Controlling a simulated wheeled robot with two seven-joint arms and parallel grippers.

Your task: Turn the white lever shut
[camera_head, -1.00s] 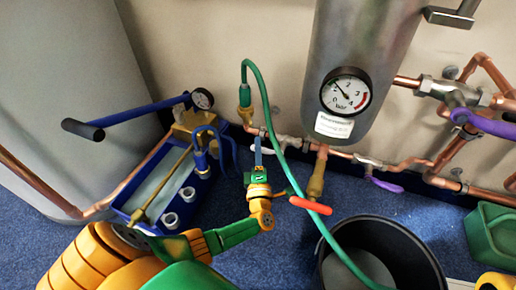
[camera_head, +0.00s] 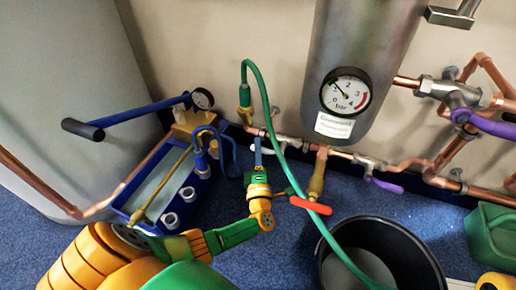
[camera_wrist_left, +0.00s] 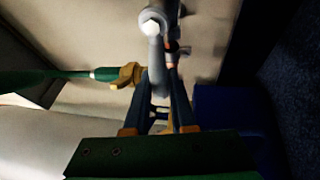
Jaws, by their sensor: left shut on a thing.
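The white lever (camera_wrist_left: 156,75) shows in the left wrist view as a pale grey-white handle below a white hex nut. It runs down between the two dark fingers of my left gripper (camera_wrist_left: 160,105), which are shut on it. In the head view my left gripper (camera_head: 257,160) reaches up to the copper pipe, left of the tank. There its fingers and the arm hide the lever, and its angle is hard to tell. My right gripper is not in view.
A green hose (camera_head: 268,110) arcs just right of my left gripper. A red lever (camera_head: 311,205) and a black bucket (camera_head: 335,235) are close on the right. A blue test pump (camera_head: 130,205) stands left. A steel tank (camera_head: 365,45) with a gauge hangs above; purple levers (camera_head: 385,185) are further right.

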